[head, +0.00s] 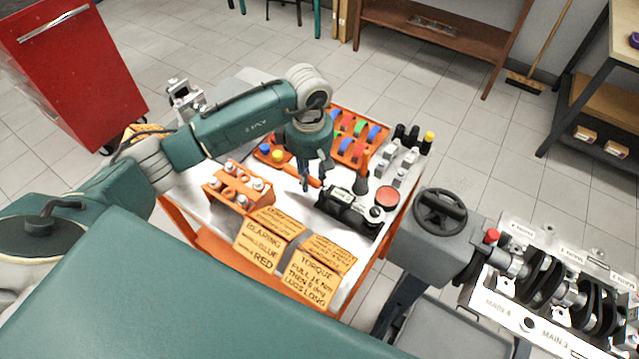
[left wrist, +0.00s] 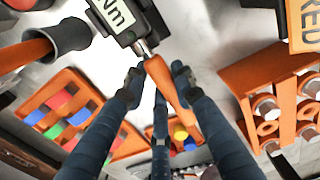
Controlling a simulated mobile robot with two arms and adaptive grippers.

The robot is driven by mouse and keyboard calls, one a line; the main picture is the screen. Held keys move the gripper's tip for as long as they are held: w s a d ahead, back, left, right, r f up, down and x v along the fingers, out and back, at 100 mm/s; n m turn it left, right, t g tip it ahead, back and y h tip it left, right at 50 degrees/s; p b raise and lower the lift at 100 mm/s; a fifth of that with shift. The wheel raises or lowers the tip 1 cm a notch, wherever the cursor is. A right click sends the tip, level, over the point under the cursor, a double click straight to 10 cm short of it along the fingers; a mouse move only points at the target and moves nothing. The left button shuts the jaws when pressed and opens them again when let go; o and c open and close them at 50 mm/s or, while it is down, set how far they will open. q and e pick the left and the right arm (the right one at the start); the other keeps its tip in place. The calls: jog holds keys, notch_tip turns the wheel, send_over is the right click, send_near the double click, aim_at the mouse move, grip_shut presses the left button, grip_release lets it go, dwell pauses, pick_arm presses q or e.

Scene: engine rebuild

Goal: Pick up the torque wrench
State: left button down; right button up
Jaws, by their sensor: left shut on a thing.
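The torque wrench lies on the metal-topped cart, with a dark body and display (head: 345,207) and an orange handle. In the left wrist view, its display marked "Nm" (left wrist: 118,18) is at the top and the orange handle (left wrist: 167,82) runs down between my fingers. My left gripper (head: 308,184) reaches down over the cart from above. Its fingers (left wrist: 155,88) are shut on the handle, one on each side, and partly hide it. I cannot tell whether the wrench touches the cart top. My right gripper is not seen.
An orange tray (head: 352,136) of coloured pieces lies behind the wrench. An orange rack (head: 233,186) stands left. Yellow cards (head: 260,247) are in front. A red-topped can (head: 387,197) and a dark cup with an orange handle (head: 362,182) stand close right. An engine block (head: 560,290) is farther right.

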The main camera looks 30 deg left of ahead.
pick_arm(q)
jog(key=shift+r, duration=0.1)
notch_tip(320, 180, up, 20)
jog(key=b, duration=0.3)
dwell(0.4)
jog(key=c, duration=2.3)
grip_release()
grip_shut()
